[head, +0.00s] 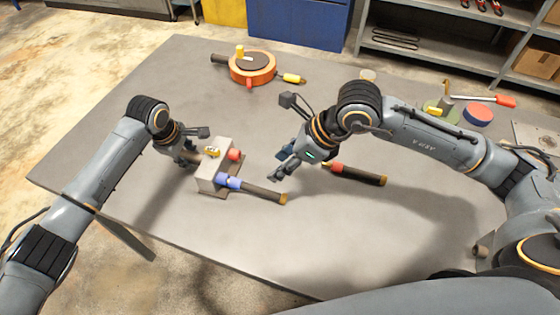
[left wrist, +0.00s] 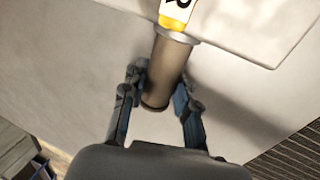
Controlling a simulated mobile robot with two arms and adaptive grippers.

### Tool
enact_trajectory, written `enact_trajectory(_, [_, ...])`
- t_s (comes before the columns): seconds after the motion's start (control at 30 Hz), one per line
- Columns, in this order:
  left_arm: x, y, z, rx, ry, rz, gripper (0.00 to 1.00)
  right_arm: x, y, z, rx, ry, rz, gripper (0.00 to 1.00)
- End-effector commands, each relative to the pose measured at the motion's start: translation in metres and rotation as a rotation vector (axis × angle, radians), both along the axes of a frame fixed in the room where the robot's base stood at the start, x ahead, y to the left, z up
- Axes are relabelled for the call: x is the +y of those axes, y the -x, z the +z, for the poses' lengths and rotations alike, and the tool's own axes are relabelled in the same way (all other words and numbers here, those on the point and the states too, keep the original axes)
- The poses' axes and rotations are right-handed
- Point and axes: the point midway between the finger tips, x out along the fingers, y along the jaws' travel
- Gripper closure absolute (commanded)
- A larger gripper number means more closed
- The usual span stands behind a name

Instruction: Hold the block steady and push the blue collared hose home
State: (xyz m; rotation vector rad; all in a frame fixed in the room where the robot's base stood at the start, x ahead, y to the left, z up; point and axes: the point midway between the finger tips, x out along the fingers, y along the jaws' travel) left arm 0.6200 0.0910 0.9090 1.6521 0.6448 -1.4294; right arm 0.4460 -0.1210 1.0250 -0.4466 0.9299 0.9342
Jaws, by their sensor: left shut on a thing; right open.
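The pale block (head: 208,172) stands on the grey table and has a red port (head: 235,155) and a blue port (head: 221,177). My left gripper (head: 193,157) is at the block's left side. In the left wrist view my left gripper (left wrist: 160,108) is shut on a grey-brown cylindrical stub (left wrist: 168,68), with a finger on each side. The blue collared hose (head: 260,191) is dark with a yellow end; its blue collar is at the blue port. I cannot tell how deep it sits. My right gripper (head: 280,173) is open and empty, above and right of the hose.
A red-collared dark hose (head: 362,175) lies right of my right gripper. An orange round fixture (head: 252,68) with coloured plugs stands at the back. The front table is clear.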

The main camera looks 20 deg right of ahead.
Motion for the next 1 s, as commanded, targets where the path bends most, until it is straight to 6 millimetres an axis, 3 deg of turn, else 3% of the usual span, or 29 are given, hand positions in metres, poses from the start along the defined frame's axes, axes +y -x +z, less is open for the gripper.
enact_trajectory(0.07, [0.001,-0.001,0.001,-0.003,0.000,0.001,1.00,0.000,0.000,0.000,0.000,0.000,0.000,0.55])
enact_trajectory(0.1, [0.001,-0.001,0.001,-0.003,0.000,0.001,0.67,0.000,0.000,0.000,0.000,0.000,0.000,0.55])
enact_trajectory(0.2, [0.000,-0.001,0.001,-0.001,0.000,0.001,0.46,0.000,0.000,0.000,0.000,0.000,0.000,0.55])
enact_trajectory(0.23, [0.000,-0.001,0.001,-0.001,0.000,0.001,0.44,0.000,0.000,0.000,0.000,0.000,0.000,0.55])
enact_trajectory(0.63, [0.001,0.001,0.008,-0.002,0.001,0.000,0.44,0.000,0.000,0.000,0.000,0.000,0.000,0.55])
enact_trajectory(1.0, [0.011,0.017,0.079,-0.005,0.001,0.001,0.44,0.000,0.000,0.000,0.000,0.000,0.000,0.55])
